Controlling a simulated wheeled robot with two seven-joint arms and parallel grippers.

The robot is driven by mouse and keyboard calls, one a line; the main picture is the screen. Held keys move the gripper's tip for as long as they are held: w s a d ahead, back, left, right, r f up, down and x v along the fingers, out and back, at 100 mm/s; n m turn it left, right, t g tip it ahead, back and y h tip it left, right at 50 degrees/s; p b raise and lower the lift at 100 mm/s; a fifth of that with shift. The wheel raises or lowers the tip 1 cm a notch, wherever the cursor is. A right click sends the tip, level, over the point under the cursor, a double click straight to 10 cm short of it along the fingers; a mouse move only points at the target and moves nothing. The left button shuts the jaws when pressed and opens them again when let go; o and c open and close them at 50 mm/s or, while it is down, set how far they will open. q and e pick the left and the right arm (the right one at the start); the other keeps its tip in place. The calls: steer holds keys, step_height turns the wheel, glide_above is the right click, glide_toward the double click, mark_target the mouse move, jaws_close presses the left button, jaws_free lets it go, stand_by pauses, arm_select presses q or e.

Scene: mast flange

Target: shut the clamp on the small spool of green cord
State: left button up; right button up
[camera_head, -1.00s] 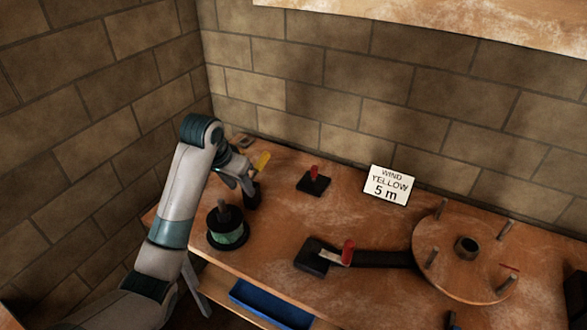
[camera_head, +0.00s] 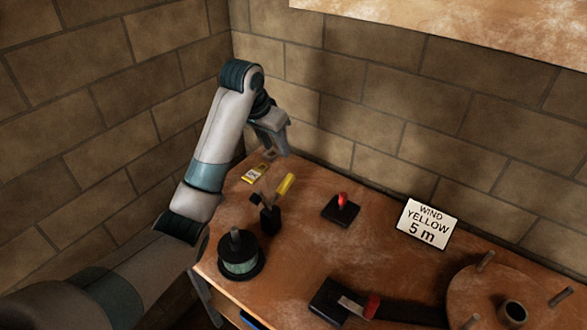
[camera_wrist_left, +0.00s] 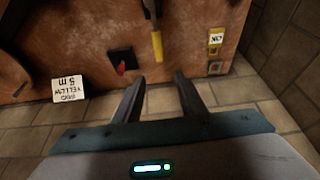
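The small spool of green cord (camera_head: 238,261) stands upright at the table's left front, with black flanges and a grey post through its middle. I cannot tell which part is its clamp. A black block with a red handle (camera_head: 341,209) sits behind it to the right. Another red-handled black block (camera_head: 345,301) sits nearer the front. My left gripper (camera_head: 272,150) is raised above the table's back left, away from the spool. In the left wrist view its two fingers (camera_wrist_left: 160,98) are apart with nothing between them. My right gripper is not in view.
A small yellow labelled piece (camera_head: 252,175) lies at the back left. A sign (camera_head: 428,224) reads "WIND YELLOW 5 m". A wooden disc with pegs (camera_head: 463,292) is at right. Brick walls close the back and left.

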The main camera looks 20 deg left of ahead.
arm_select(q)
steer(key=p, duration=0.4)
glide_toward(290, 175)
steer(key=x, duration=0.8)
steer(key=shift+d+f, duration=0.1)
steer(key=shift+f, duration=0.15)
steer(key=shift+x, duration=0.85)
steer(key=shift+c, duration=0.7)
jaws_close()
